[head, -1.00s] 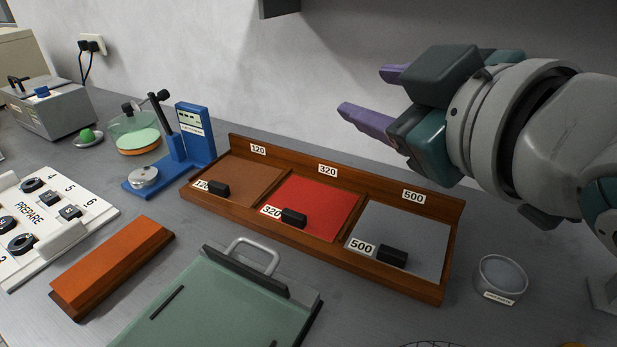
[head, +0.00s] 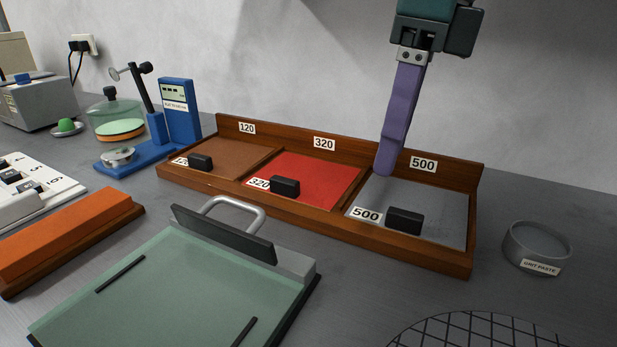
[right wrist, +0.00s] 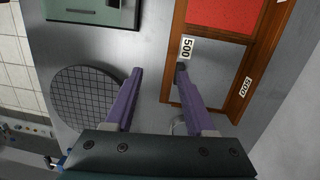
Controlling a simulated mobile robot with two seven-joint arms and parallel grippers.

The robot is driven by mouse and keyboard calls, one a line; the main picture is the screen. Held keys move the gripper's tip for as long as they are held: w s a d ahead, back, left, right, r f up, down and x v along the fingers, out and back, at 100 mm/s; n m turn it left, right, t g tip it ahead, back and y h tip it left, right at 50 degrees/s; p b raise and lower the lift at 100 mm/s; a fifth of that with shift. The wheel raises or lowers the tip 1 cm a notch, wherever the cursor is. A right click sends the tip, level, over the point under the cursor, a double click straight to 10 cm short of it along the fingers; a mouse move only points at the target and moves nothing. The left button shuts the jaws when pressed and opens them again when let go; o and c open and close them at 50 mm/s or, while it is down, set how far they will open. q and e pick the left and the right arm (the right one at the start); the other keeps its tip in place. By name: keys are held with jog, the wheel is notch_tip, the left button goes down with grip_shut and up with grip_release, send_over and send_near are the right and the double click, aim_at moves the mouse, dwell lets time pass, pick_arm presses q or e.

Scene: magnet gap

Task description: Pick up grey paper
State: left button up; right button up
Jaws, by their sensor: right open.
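The grey paper (head: 436,203) lies flat in the right compartment of a wooden tray (head: 322,231), marked 500. A black block (head: 404,220) sits at its front edge. My right gripper (head: 385,172) points down above the back left of this compartment, with one finger seen in front of the other. In the right wrist view, its purple fingers (right wrist: 160,70) are apart with nothing between them. One finger overlaps the grey paper (right wrist: 213,68) there; I cannot tell its height above it. My left gripper is not in view.
Red paper (head: 314,177) and brown paper (head: 232,157) fill the other compartments. A grit paste dish (head: 537,247) stands right of the tray. A green board with a handle (head: 165,290) lies in front. A round grid disc (head: 470,330) is at the front right.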

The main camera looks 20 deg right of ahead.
aim_at(406, 213)
jog(key=shift+m+h, duration=0.3)
jog(key=shift+h, duration=0.5)
jog(key=d+f, duration=0.3)
jog(key=shift+s+d+f, duration=0.15)
jog(key=shift+d+f, duration=0.2)
jog(key=shift+f, duration=0.05)
jog(key=f, duration=0.3)
jog(key=w+f, duration=0.1)
jog(key=f, duration=0.1)
jog(key=shift+d+f+b, duration=0.1)
jog(key=shift+f+b, duration=0.2)
jog(key=shift+f, duration=0.05)
jog(key=shift+c, duration=0.3)
grip_shut()
